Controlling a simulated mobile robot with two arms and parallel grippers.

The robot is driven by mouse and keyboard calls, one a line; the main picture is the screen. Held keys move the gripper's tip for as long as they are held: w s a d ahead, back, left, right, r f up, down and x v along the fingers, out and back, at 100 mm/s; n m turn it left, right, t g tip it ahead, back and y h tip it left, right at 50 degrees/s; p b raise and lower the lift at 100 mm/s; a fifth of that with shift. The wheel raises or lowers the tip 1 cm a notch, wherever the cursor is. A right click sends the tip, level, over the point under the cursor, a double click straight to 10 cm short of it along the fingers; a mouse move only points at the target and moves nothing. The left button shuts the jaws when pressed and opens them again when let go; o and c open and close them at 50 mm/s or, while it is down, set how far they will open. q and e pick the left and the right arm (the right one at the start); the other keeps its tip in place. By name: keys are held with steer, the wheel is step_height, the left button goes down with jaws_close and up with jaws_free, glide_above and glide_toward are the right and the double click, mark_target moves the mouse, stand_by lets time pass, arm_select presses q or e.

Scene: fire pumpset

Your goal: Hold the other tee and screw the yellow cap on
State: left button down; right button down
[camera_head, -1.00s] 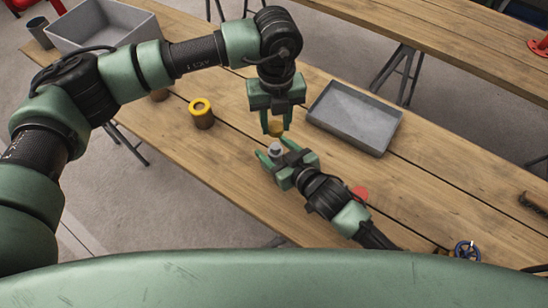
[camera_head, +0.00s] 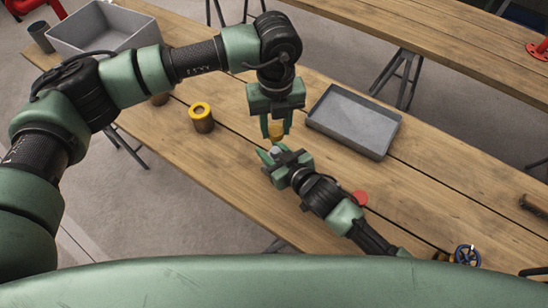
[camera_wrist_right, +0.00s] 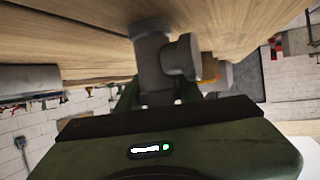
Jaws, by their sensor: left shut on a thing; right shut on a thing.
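The grey tee (camera_wrist_right: 150,62) is between the fingers of my right gripper (camera_head: 268,155); the wrist view shows its wide body and a short round branch facing right. In the head view the tee is mostly hidden by the gripper. My left gripper (camera_head: 276,128) points down and is shut on the yellow cap (camera_head: 276,131), just above and beside the tee. Part of the cap (camera_wrist_right: 211,74) shows behind the tee branch in the wrist view. I cannot tell whether the cap touches the tee.
A brown cylinder with a yellow ring top (camera_head: 201,118) stands left on the wooden table (camera_head: 225,165). A shallow grey tray (camera_head: 353,121) lies right of my left gripper. A red disc (camera_head: 360,197) lies beside my right arm, and a blue handwheel (camera_head: 467,254) is at the lower right.

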arm_select(q)
glide_above(275, 150)
steer(key=shift+f, duration=2.45)
steer(key=shift+f, duration=0.85)
steer(key=shift+f, duration=0.3)
steer(key=shift+f, duration=0.4)
